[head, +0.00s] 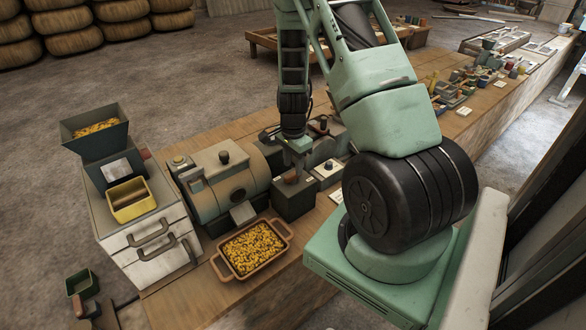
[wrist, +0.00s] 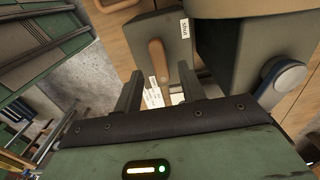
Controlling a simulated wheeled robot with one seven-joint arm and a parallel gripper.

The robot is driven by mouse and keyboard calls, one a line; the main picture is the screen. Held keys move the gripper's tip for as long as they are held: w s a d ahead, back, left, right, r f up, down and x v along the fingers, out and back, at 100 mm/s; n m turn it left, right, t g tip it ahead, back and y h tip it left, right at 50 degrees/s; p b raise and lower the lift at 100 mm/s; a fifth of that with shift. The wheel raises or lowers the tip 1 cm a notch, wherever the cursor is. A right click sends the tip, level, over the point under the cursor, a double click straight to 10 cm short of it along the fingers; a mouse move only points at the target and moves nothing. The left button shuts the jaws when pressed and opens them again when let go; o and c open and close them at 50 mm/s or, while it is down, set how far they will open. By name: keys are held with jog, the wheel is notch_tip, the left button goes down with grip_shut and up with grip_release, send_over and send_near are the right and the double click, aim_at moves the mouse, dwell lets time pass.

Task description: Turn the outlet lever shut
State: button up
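A wooden lever (wrist: 157,58) sits on top of a dark box (wrist: 138,32) in the wrist view. A white label reading "shut" (wrist: 185,28) is at the box's right edge, apart from the lever. My gripper (wrist: 160,72) is open, one finger on each side of the lever's near end in the picture. I see no contact, and the depth between fingers and lever is hard to judge. In the head view my gripper (head: 297,160) points down just above the dark box (head: 294,203), hiding part of its top.
A drum machine (head: 222,180) stands left of the box, with a chute above a tray (head: 222,268) of yellow pieces. A hopper (head: 95,135) on a white cabinet and a yellow bin (head: 131,200) stand farther left. Another small box (head: 328,173) is close on the right.

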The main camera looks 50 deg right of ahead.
aim_at(293, 173)
jog(key=shift+f, duration=1.6)
grip_shut()
